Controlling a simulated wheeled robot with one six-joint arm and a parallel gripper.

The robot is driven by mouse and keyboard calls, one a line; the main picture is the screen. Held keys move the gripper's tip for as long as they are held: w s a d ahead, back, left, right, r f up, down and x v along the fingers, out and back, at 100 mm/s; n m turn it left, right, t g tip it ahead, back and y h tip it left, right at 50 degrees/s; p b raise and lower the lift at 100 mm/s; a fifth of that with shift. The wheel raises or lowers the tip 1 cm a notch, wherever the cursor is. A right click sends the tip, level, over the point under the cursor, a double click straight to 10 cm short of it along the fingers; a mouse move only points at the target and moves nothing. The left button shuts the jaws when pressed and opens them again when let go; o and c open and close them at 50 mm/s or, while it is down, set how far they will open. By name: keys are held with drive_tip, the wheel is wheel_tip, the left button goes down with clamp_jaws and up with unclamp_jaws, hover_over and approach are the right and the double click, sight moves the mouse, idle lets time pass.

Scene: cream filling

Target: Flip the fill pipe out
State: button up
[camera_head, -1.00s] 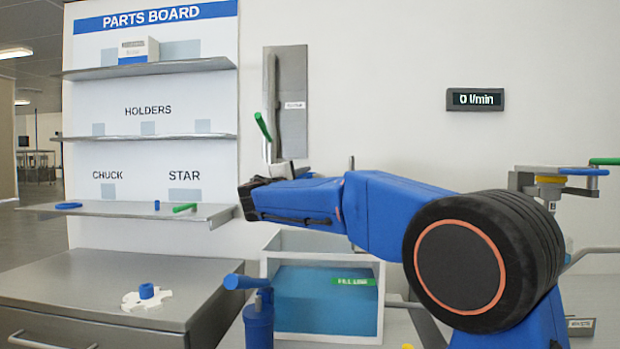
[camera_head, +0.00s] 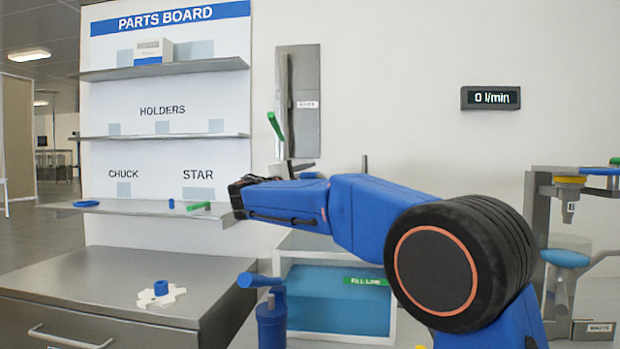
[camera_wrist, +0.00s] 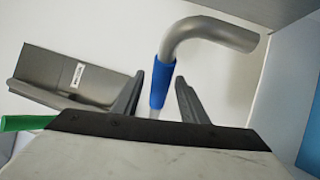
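The fill pipe (camera_wrist: 215,32) is a grey tube with a bent spout and a blue sleeve (camera_wrist: 162,84), seen in the wrist view. My gripper (camera_wrist: 158,98) has its two fingers apart, with the blue sleeve showing in the gap between them. I see space on both sides of the sleeve, so the fingers are not closed on it. In the head view my blue arm reaches left toward the wall and hides the fingers. I cannot tell which part there is the pipe.
A grey wall panel (camera_head: 308,80) and a green handle (camera_head: 275,127) are near my wrist. A white-rimmed tank with a fill line label (camera_head: 366,281) stands below my arm. A blue hand pump (camera_head: 271,318) is in front of it. The parts board shelves (camera_head: 130,206) are left.

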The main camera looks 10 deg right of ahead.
drive_tip(key=v, duration=1.7)
drive_tip(key=shift+a, duration=0.2)
drive_tip(key=shift+s, duration=0.1)
